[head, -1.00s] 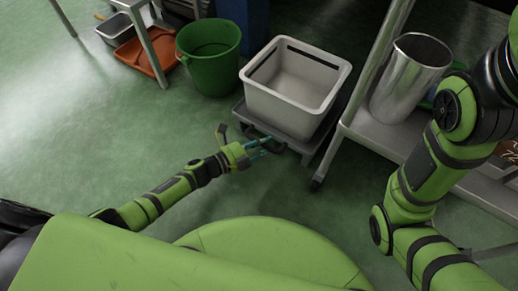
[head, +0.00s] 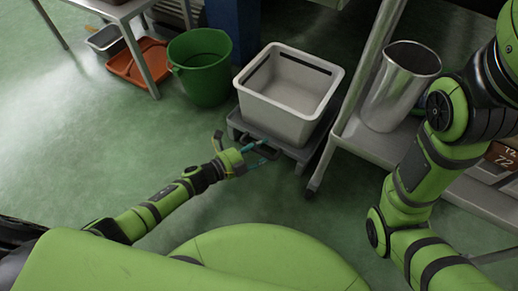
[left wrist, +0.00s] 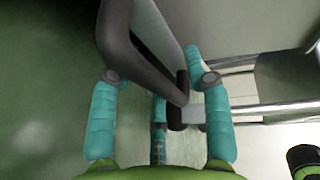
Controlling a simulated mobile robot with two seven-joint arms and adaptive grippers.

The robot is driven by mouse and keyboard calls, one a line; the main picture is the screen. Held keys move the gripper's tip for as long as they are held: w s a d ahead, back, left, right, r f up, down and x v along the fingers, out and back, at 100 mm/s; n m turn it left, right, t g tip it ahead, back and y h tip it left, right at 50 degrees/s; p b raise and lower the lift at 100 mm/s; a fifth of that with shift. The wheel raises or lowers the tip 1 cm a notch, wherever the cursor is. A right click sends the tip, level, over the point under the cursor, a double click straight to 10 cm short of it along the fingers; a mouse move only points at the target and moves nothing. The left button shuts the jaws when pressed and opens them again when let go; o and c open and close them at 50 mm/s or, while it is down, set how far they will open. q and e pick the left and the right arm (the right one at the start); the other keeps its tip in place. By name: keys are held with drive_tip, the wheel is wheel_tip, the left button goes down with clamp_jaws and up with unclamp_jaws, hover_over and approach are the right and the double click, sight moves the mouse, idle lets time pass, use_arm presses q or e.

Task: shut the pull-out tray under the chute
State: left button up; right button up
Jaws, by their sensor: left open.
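The pull-out tray (head: 300,153) is a low dark grey slab, drawn out, with a white tub standing on it. Its dark handle (head: 258,146) is on the front edge facing me. My left gripper (head: 259,155) is open at this handle. In the left wrist view, the handle (left wrist: 142,62) runs between the spread teal fingers of the gripper (left wrist: 160,85); I cannot tell whether they touch it. Metal rails (left wrist: 275,108) show at the right of that view. My right arm is at the right of the head view, but its gripper is outside it. I cannot make out the chute.
The white tub (head: 285,105) has a dark slot at its back rim. A green bucket (head: 203,75) stands left of it. A metal shelf (head: 362,140) with a steel pot (head: 398,88) is close on the right. The floor (head: 90,150) at left is clear.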

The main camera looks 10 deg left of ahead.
use_arm(q)
drive_tip(key=v, duration=1.2)
